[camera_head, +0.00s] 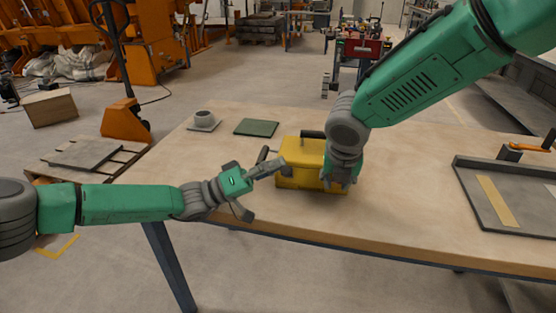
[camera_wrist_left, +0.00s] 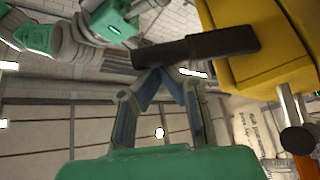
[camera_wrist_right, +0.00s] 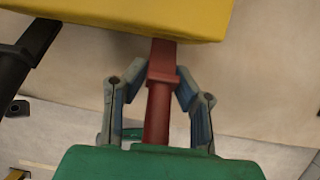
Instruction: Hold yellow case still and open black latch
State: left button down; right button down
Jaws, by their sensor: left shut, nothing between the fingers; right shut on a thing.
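The yellow case (camera_head: 300,182) sits on the table near its front edge. It fills the upper right of the left wrist view (camera_wrist_left: 270,35) and the top of the right wrist view (camera_wrist_right: 130,12). The black latch (camera_wrist_left: 200,46) sticks out from the case; it shows at the left of the right wrist view (camera_wrist_right: 25,52). My left gripper (camera_head: 277,166) is shut and empty, its fingertips (camera_wrist_left: 163,76) at the latch; contact is unclear. My right gripper (camera_wrist_right: 161,82) is shut on a red bar (camera_wrist_right: 158,105) that runs up to the case.
A silver rod with a dark knob (camera_wrist_left: 298,137) juts from the case. A grey tray (camera_head: 480,215) lies at right. The table between case and tray is clear.

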pick_arm(q)
jog(key=shift+s+f, duration=0.15)
jog(key=shift+s, duration=0.1)
pick_arm(e)
jog(key=shift+w+r, duration=0.1)
jog(key=shift+r, duration=0.05)
pick_arm(q)
jog(key=w+a+f, duration=0.1)
jog(key=a, duration=0.8)
jog(key=shift+a, duration=0.25)
pick_arm(e)
jog(key=c, duration=1.2)
grip_release()
